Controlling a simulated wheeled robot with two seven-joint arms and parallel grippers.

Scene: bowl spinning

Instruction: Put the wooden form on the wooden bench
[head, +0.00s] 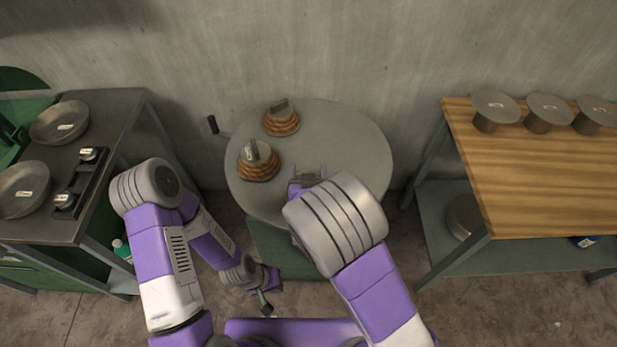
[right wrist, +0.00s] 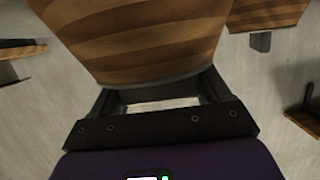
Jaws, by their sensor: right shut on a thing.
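Two stepped wooden forms with grey tops stand on the round grey table in the head view, one farther back (head: 281,124) and one nearer (head: 258,170). My right gripper (head: 309,173) is over that table, right of the nearer form. In the right wrist view it is shut on a striped wooden form (right wrist: 150,40), whose grey-edged end sits between the fingers. I cannot make out this held form at the fingers in the head view. My left gripper (head: 264,291) is low in front of the table; its jaw opening is unclear. The wooden bench (head: 540,185) is at the right.
The round table (head: 345,150) has a crank handle at its left. Several grey discs on short cylinders, one at the far left corner (head: 495,105), line the bench's back edge; its front is clear. A grey table at left holds bowls (head: 60,122).

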